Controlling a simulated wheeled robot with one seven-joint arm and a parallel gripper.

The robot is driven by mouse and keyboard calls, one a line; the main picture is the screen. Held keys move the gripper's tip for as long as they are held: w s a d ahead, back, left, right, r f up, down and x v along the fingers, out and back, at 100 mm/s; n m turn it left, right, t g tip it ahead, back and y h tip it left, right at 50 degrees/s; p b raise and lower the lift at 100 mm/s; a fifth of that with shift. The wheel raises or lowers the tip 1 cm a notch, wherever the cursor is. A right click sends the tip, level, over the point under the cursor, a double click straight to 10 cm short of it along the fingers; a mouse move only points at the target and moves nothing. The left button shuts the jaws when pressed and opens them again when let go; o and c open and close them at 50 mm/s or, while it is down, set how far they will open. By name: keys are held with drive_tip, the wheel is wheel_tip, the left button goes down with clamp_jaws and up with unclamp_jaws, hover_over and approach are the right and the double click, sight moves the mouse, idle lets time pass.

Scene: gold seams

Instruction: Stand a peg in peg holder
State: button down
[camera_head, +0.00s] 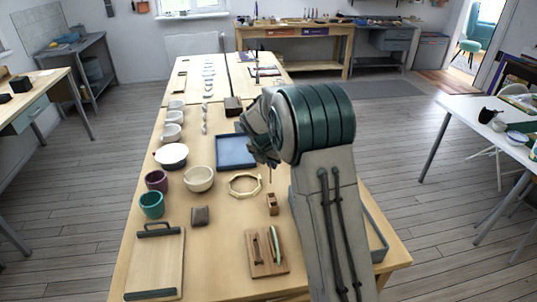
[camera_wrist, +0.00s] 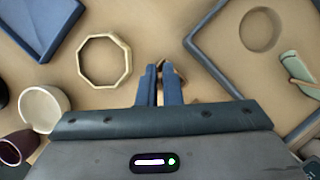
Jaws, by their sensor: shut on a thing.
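My gripper (camera_wrist: 160,70) points down over the table, its two blue fingers close together in the wrist view. In the head view my wrist hides most of it. A thin brown peg (camera_head: 270,174) hangs below my gripper there, apart from the table. A small wooden block with a dark opening, which looks like the peg holder (camera_head: 272,204), stands on the table below the peg. In the wrist view part of this wooden piece (camera_wrist: 181,72) shows beside and behind the fingers, which hide the rest. I cannot tell whether the peg is lined up with the opening.
A pale octagonal ring (camera_head: 244,193) lies left of the holder. A blue tray (camera_head: 222,152) is behind it. A wooden board with a pale green tool (camera_head: 274,245) is in front. A grey-rimmed tray (camera_wrist: 216,68) lies to the right. Bowls and cups line the left side.

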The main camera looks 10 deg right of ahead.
drive_tip(key=shift+s+f+b, duration=0.15)
drive_tip(key=shift+f+b, duration=0.3)
drive_tip(key=shift+f, duration=0.05)
drive_tip(key=shift+f+b, duration=1.6)
drive_tip(key=shift+f, duration=0.15)
drive_tip(key=shift+d+f+p, duration=0.15)
drive_tip(key=shift+f+p, duration=0.35)
idle(0.7)
drive_tip(key=shift+f+b, duration=1)
drive_tip(key=shift+f, duration=1.2)
idle(1.5)
drive_tip(key=c, duration=1)
unclamp_jaws()
drive_tip(key=shift+c, duration=0.2)
